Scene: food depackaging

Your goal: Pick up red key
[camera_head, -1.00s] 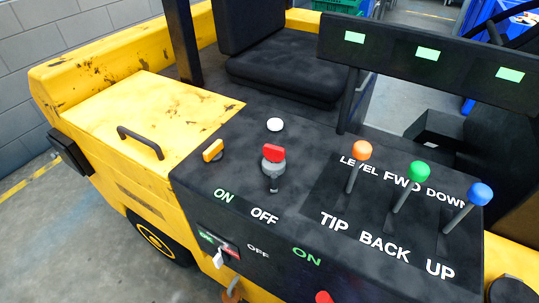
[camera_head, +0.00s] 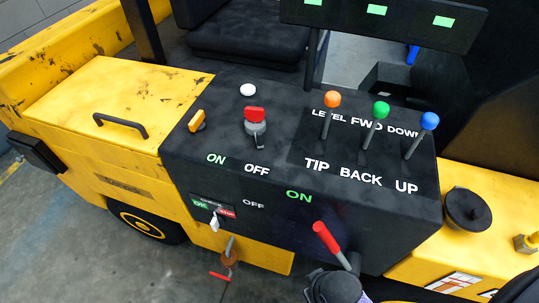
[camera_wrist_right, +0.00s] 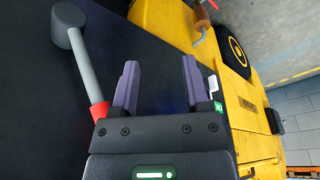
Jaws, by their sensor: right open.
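The clearest match for the red key is a red-topped switch handle (camera_head: 254,114) on a grey round base, on the black control panel (camera_head: 280,215) above the white OFF label. My right gripper (camera_wrist_right: 160,65) shows in the right wrist view, its two purple-grey fingers apart with nothing between them. It points along the side of the machine. A red-gripped lever (camera_wrist_right: 99,112) with a grey shaft is beside its left finger. The red key is not seen in the wrist view. My left gripper is not in view.
Orange (camera_head: 332,99), green (camera_head: 381,110) and blue (camera_head: 429,120) knobbed levers stand right of the red key. A red-gripped lever (camera_head: 326,238) sticks out of the panel's front face. A yellow switch (camera_head: 196,121) and white button (camera_head: 248,90) are close to the key.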

